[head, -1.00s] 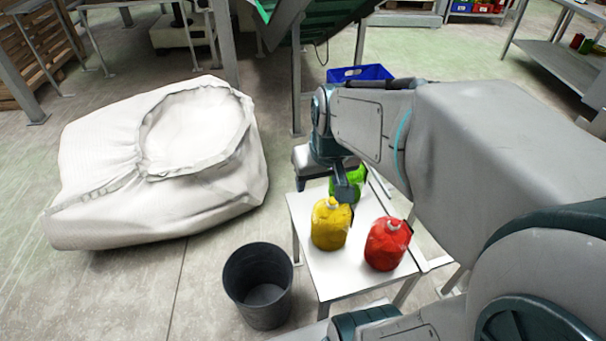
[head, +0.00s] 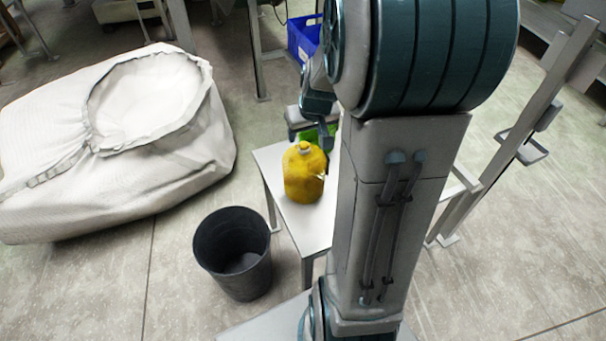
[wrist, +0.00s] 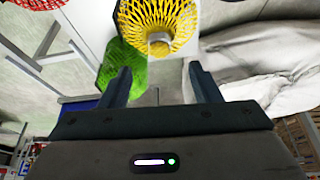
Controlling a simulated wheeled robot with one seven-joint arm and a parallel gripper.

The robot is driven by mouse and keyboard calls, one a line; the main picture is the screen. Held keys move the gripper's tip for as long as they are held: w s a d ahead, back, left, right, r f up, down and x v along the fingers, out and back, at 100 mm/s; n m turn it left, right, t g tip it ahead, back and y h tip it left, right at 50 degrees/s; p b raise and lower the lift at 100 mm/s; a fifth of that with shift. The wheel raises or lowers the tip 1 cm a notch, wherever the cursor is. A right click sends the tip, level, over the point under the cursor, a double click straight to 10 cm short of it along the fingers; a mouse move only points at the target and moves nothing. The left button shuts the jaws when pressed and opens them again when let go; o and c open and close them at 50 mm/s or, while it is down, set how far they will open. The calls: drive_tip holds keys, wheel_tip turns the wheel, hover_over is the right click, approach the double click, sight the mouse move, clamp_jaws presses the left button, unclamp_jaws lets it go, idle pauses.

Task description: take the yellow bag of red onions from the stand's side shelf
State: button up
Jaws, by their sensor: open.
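The yellow net bag (head: 303,175) stands upright on the white side shelf (head: 312,222). In the wrist view the yellow bag (wrist: 178,22) is at the top centre, its pale closed end facing my gripper. My gripper (wrist: 161,84) is open, with nothing between its fingers; the yellow bag is beyond the fingertips. In the head view my gripper is just behind the yellow bag, partly hidden by my arm. A green net bag (wrist: 122,72) is beside the yellow one, behind my left finger in the wrist view.
A red net bag (wrist: 38,3) shows at the wrist view's top left corner; my arm hides it in the head view. A dark bin (head: 234,252) stands left of the shelf. A large white sack (head: 110,150) lies further left. A blue crate (head: 303,38) is behind.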

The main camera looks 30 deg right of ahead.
sight(304, 142)
drive_tip(key=shift+b+x, duration=0.8)
drive_tip(key=shift+x, duration=2.4)
drive_tip(key=shift+s, duration=0.15)
drive_tip(key=shift+c, duration=0.4)
clamp_jaws()
